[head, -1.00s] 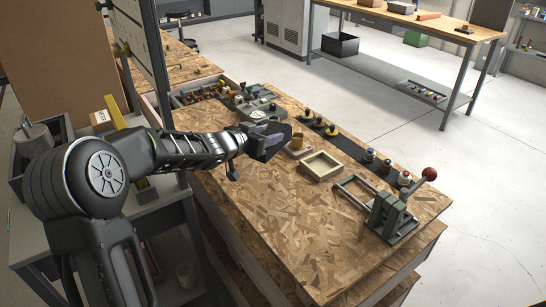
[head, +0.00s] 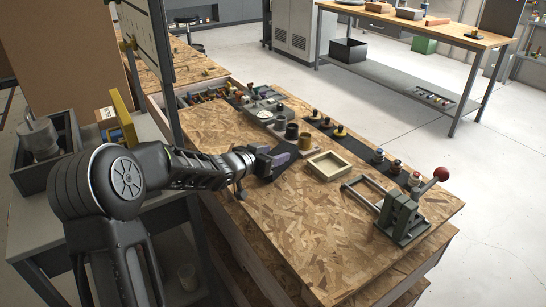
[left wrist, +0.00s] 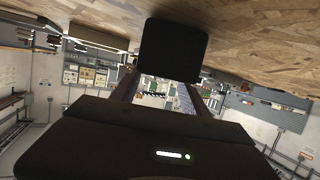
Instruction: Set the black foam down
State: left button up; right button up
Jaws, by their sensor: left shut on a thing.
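My left gripper (head: 275,160) reaches in from the left over the wooden bench top. It is shut on the black foam, a dark, square-looking block with rounded corners in the left wrist view (left wrist: 173,50), between the two fingers. In the head view the foam is a small dark shape (head: 263,167) at the fingers, partly hidden by them. It is low over the board, left of a pale square tray; I cannot tell whether it touches the board. My right gripper is not in view.
The pale tray (head: 327,165) lies right of the gripper, and a green lever press (head: 402,215) with a red knob stands at the right edge. Brown cups (head: 305,141) and several knobbed parts line the back. The bench top (head: 300,220) in front is clear.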

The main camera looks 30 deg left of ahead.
pick_arm(q)
jog(key=shift+f, duration=0.15)
jog(key=o, duration=1.6)
jog(key=shift+r, duration=0.3)
jog(key=p+v, duration=0.2)
jog(key=v, duration=1)
jog(key=shift+s+f, duration=0.1)
jog(key=shift+o, duration=0.4)
